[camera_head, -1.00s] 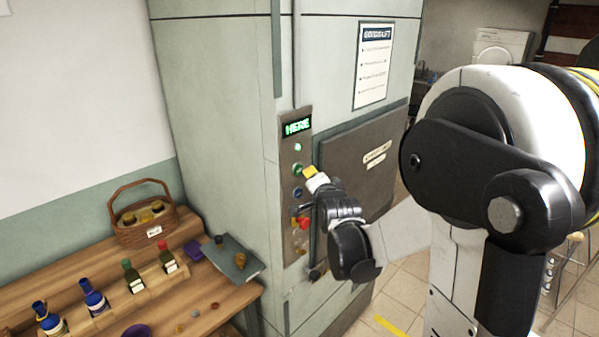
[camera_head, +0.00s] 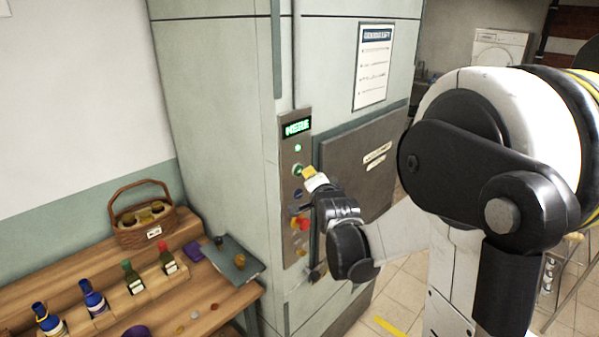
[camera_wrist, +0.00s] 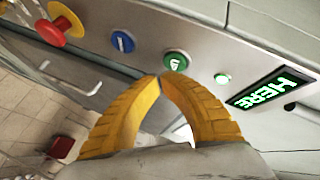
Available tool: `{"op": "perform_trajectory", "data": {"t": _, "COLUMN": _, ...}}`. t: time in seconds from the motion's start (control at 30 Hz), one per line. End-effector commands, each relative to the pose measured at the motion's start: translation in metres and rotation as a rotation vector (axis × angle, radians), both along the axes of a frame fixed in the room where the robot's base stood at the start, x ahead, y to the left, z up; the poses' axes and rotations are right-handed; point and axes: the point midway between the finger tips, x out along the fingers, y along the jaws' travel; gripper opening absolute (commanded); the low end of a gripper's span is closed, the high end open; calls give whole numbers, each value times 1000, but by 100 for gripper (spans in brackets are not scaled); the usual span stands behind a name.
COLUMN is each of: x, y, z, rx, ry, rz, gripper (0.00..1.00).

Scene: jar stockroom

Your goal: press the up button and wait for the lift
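The lift's control panel (camera_head: 292,220) is a metal strip on the grey-green cabinet. Its green up button (camera_head: 298,170) shows just left of my gripper (camera_head: 309,173), and in the wrist view the button (camera_wrist: 176,60) lies just beyond the fingertips. My gripper's yellow fingers (camera_wrist: 162,76) are shut, tips together, with nothing between them. Whether the tips touch the button I cannot tell. The display (camera_head: 297,127) reads HERE in green, and a small green light (camera_wrist: 222,79) is lit beside the up button. A blue button (camera_wrist: 123,41) sits on the other side.
A red emergency knob on a yellow base (camera_wrist: 55,28) is on the same panel. The lift's grey hatch (camera_head: 358,165) is shut, with a notice (camera_head: 374,66) above. A wooden bench (camera_head: 205,305) with bottles and a basket (camera_head: 147,222) stands left. Tiled floor lies to the right.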

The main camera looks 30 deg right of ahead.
Motion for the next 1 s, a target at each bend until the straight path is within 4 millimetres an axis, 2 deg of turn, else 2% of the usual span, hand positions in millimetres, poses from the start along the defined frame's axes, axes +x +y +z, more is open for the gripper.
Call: {"op": "perform_trajectory", "data": {"t": 1.0, "x": 8, "y": 3, "z": 0, "rx": 0, "ry": 0, "rz": 0, "gripper": 0}}
